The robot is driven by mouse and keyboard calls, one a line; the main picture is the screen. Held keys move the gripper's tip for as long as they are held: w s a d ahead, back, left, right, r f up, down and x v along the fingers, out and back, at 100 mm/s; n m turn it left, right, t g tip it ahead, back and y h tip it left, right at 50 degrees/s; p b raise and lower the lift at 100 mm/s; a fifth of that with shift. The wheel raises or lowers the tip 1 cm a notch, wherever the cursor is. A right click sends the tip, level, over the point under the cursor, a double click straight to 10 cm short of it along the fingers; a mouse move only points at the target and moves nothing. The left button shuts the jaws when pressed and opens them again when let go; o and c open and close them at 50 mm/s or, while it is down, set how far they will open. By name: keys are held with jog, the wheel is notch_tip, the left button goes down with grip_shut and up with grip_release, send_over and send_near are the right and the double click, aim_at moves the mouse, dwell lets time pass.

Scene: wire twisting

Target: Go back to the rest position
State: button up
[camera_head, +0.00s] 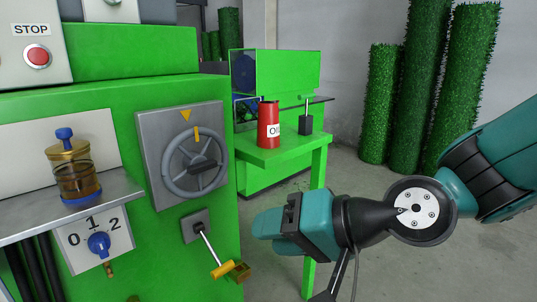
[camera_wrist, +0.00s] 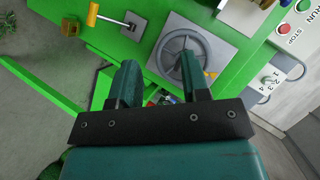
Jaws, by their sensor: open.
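My gripper (camera_wrist: 158,75) shows in the wrist view with its two teal fingers apart and nothing between them. The wrist view looks over the fingers at the handwheel (camera_wrist: 168,44) on the green machine, and the right finger overlaps the wheel in the picture. In the head view my gripper (camera_head: 262,224) is in front of the machine, to the right of the handwheel (camera_head: 194,162) and above right of the yellow-handled lever (camera_head: 222,269). It appears apart from both. Its fingertips are hard to make out there.
The green machine (camera_head: 110,100) fills the left side, with a STOP button (camera_head: 38,56), an oil jar (camera_head: 75,172) on a shelf and a blue knob (camera_head: 99,242). A red oil can (camera_head: 268,124) stands on a green table (camera_head: 285,153) behind. Open floor lies at right.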

jog(key=s+d+f+n+g+h, duration=0.2)
jog(key=s+d+n+g+h, duration=0.4)
jog(key=s+d, duration=0.65)
notch_tip(320, 180, up, 26)
jog(key=d+h+p, duration=0.1)
jog(key=p, duration=2.4)
jog(key=shift+w+t+p, duration=0.4)
jog(key=shift+w, duration=0.05)
jog(key=shift+d, duration=0.1)
